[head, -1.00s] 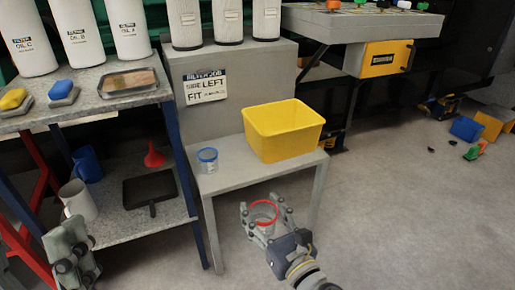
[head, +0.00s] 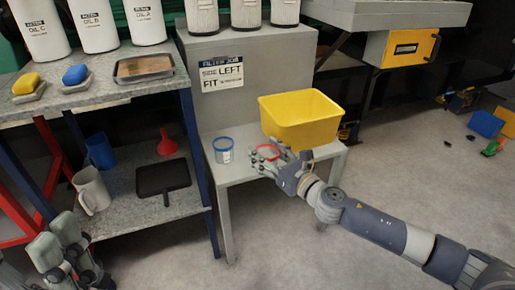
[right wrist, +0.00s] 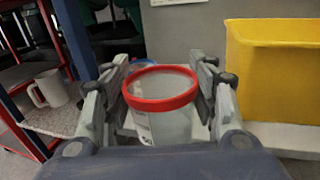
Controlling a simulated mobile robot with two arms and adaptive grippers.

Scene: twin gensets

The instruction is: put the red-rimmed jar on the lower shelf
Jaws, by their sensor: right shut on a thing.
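The red-rimmed jar (right wrist: 162,105) is clear with a pale label and stands upright between the fingers of my right gripper (right wrist: 165,92), which is shut on it. In the head view the jar's red rim (head: 268,152) shows over the small grey table, and my right gripper (head: 272,162) partly hides the jar. I cannot tell whether the jar touches the tabletop. The lower shelf (head: 125,208) is the speckled board under the workbench at the left. My left gripper (head: 65,255) is at the bottom left, below the shelf's front; its finger state is unclear.
A blue-rimmed jar (head: 224,150) and a yellow bin (head: 300,122) stand on the small table (head: 232,173). The lower shelf holds a white mug (head: 92,190), a blue jug (head: 101,150), a red funnel (head: 167,143) and a black pan (head: 162,178). A blue bench leg (head: 199,170) stands between.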

